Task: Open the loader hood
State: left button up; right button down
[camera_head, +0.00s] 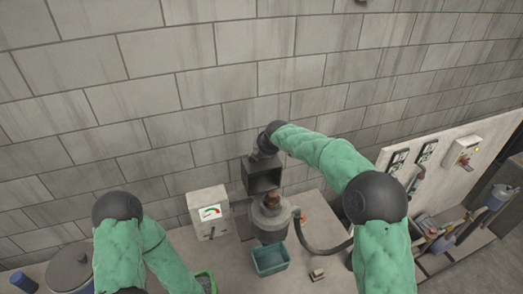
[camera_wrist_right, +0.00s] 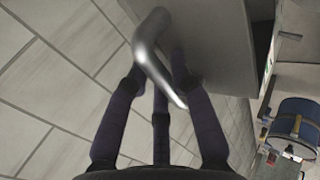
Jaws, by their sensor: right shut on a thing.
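The grey box-shaped loader hood (camera_head: 262,180) stands above a round grey machine body (camera_head: 270,215) near the wall, its dark hollow side facing the front. My right gripper (camera_head: 261,151) is at the hood's upper left edge in the head view. In the right wrist view my right gripper (camera_wrist_right: 160,95) has its dark fingers around a bent metal handle (camera_wrist_right: 150,48) and is shut on it. The handle sits against the grey side of the hood (camera_wrist_right: 205,35). The hood's hinge is hidden. My left arm shows at the lower left of the head view; its gripper is out of view.
A pale gauge box (camera_head: 208,212) stands left of the machine, and a teal bin (camera_head: 270,260) in front. A dark hose (camera_head: 325,250) curves right. A pale panel (camera_head: 440,170) with a switch box (camera_head: 462,153) stands at right. A lidded drum (camera_head: 69,268) is at lower left.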

jog(key=shift+s+f, duration=0.25)
jog(key=shift+f, duration=0.4)
jog(key=c, duration=1)
grip_release()
jog(key=shift+w, duration=0.1)
jog(key=shift+c, duration=0.2)
jog(key=shift+r, duration=0.25)
jog(key=shift+d+r, duration=0.1)
jog(key=shift+r, duration=0.35)
jog(key=v, duration=1.1)
jog(key=shift+s, duration=0.2)
